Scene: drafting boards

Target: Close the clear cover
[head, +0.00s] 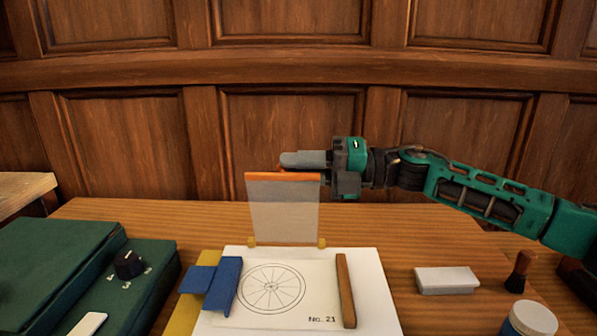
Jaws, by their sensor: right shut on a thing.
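The clear cover (283,212) is a translucent sheet standing raised at the back edge of a white drafting board (375,290). It has an orange bar (255,177) along its top edge and two small yellow hinges at its foot. A sheet with a drawn wheel and "NO. 21" (285,292) lies on the board, uncovered. My right gripper (295,163) comes in from the right at the cover's top edge and is shut on the orange bar. The fingers hide part of the bar. My left gripper is out of view.
A blue block (222,284) and a wooden strip (345,290) lie on the board's sides. A green box with a black knob (129,264) stands left. A white eraser-like block (447,280), a wooden-handled tool (520,271) and a white-lidded jar (533,318) stand right. Wood panelling is behind.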

